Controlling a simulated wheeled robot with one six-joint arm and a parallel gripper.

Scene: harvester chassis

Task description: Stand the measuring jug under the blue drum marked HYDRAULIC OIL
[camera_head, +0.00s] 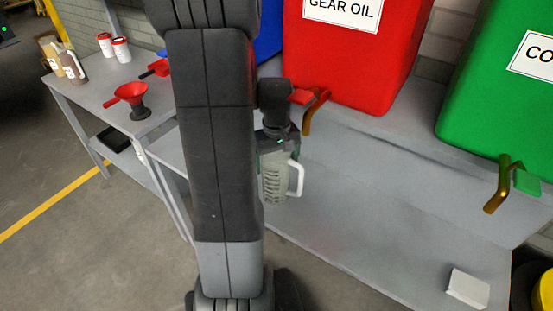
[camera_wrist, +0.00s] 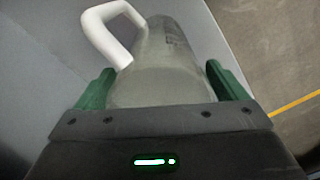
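The measuring jug (camera_head: 274,182) is clear grey with a white handle. It is between the green fingers of my gripper (camera_head: 277,145), which is shut on it; the wrist view also shows the jug (camera_wrist: 165,60) between the fingers. In the head view the jug is just right of my arm, below and left of the red drum's tap. I cannot tell whether its base touches the grey surface behind it. The blue drum (camera_head: 268,36) shows only as a strip between my arm and the red drum; its label and tap are hidden.
The red GEAR OIL drum (camera_head: 355,65) and a green drum (camera_head: 505,95) have brass taps. A white block (camera_head: 468,288) lies on the lower grey shelf (camera_head: 370,235). A side table (camera_head: 95,75) at left holds red funnels, tubs and bottles. Open floor lies at left.

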